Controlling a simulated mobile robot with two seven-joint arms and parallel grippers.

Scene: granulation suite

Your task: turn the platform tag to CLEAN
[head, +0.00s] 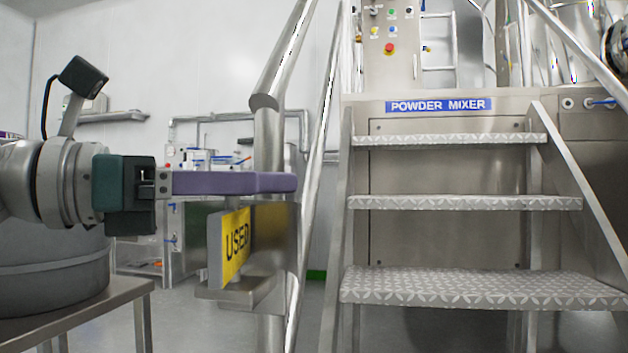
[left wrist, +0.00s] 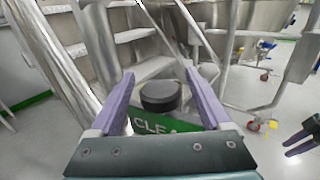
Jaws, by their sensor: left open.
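The platform tag (head: 237,246) stands on a bracket (head: 240,293) on the stair rail post, its yellow USED face showing in the head view. A dark round knob (left wrist: 161,97) lies between my left gripper's purple fingers there. My left gripper (head: 293,182) is open, just above the tag; contact with the knob cannot be told. The fingers hide the knob in the head view. My right gripper (left wrist: 299,144) is at the wrist view's right edge, fingers apart.
Metal stairs (head: 455,203) rise to the POWDER MIXER at right. The slanting handrail (head: 284,55) and post stand close to my left fingers. A steel drum (head: 50,270) on a table (head: 90,300) is below my left arm.

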